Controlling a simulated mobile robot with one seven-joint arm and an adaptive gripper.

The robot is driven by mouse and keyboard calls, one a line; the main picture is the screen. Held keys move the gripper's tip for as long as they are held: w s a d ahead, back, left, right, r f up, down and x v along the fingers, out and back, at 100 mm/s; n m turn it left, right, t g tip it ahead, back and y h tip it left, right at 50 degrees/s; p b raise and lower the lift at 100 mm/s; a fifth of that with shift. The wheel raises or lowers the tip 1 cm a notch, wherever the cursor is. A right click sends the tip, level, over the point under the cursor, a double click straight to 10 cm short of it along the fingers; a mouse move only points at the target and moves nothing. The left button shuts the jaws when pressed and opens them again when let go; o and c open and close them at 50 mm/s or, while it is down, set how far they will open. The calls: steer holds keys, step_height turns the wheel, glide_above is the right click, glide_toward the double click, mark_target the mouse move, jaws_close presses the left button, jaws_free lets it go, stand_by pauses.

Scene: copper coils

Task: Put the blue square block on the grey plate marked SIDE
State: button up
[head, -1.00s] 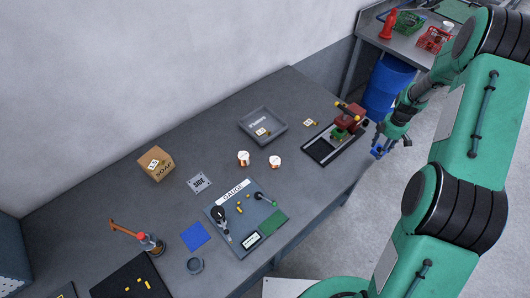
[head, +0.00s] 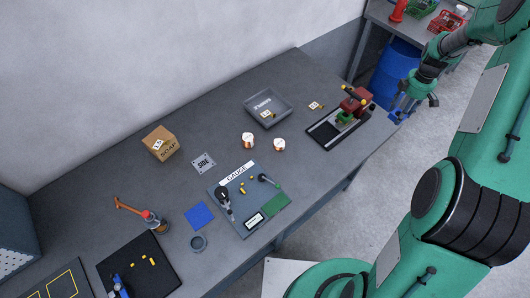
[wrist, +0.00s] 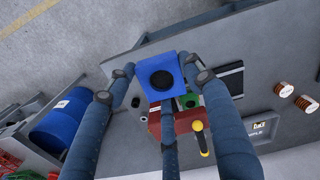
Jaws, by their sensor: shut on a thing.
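The blue square block (wrist: 163,77), with a round black knob on its face, is between my gripper's fingers in the wrist view. My gripper (wrist: 165,92) is shut on it. In the head view my gripper (head: 405,108) hangs off the table's right end, beside the red press, and a blue bit of the block (head: 396,118) shows under it. The grey plate marked SIDE (head: 203,162) lies flat on the table, left of the middle, with nothing on it. It is far to the left of my gripper.
The red press (head: 352,105) stands at the table's right end. Two copper coils (head: 248,140), a grey tray (head: 286,111), a gauge board (head: 233,205), a soap box (head: 160,143) and a flat blue square (head: 199,216) are on the table. A blue barrel (head: 392,75) stands beyond.

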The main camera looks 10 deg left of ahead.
steer(key=shift+w+a+r, duration=0.1)
steer(key=shift+a+r, duration=0.25)
steer(key=shift+r, duration=0.25)
steer(key=shift+w+a+r, duration=0.1)
steer(key=shift+a+r, duration=0.2)
steer(key=shift+r, duration=0.25)
steer(key=w+a+n, duration=0.1)
steer(key=a+n, duration=0.4)
steer(key=a, duration=4.1)
steer(key=n, duration=0.4)
glide_above(204, 163)
step_height(204, 163, down, 10)
steer(key=f, duration=0.1)
steer(key=shift+a+b, duration=0.1)
steer(key=shift+b, duration=0.2)
steer(key=shift+f, duration=0.1)
steer(key=shift+f, duration=3.05)
